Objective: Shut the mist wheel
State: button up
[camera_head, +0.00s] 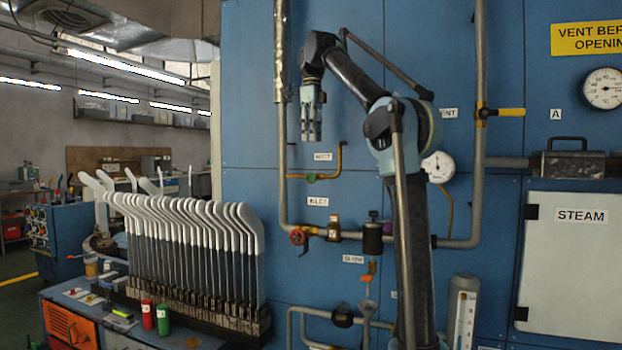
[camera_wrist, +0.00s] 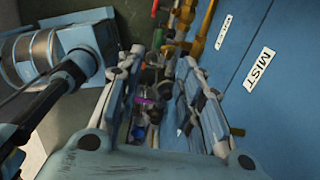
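A small green wheel (camera_head: 311,178) sits on a brass pipe on the blue wall, just below a white label that reads MIST (camera_head: 323,157). The label also shows in the wrist view (camera_wrist: 260,68). A red wheel (camera_head: 298,236) sits lower, on the grey pipe. I cannot tell for certain which wheel the MIST label names. My gripper (camera_head: 311,138) points down, above the green wheel in the head view. In the wrist view its fingers (camera_wrist: 162,58) stand apart, with nothing held between them.
Grey pipes (camera_head: 282,130) run up the wall on both sides of my arm. A rack of white-topped sock boards (camera_head: 190,230) stands left. A STEAM door (camera_head: 573,265) is at right.

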aim_at(312, 174)
notch_tip(312, 174, down, 14)
jog(key=shift+r, duration=0.2)
dwell(0.4)
jog(key=shift+c, duration=0.5)
grip_shut()
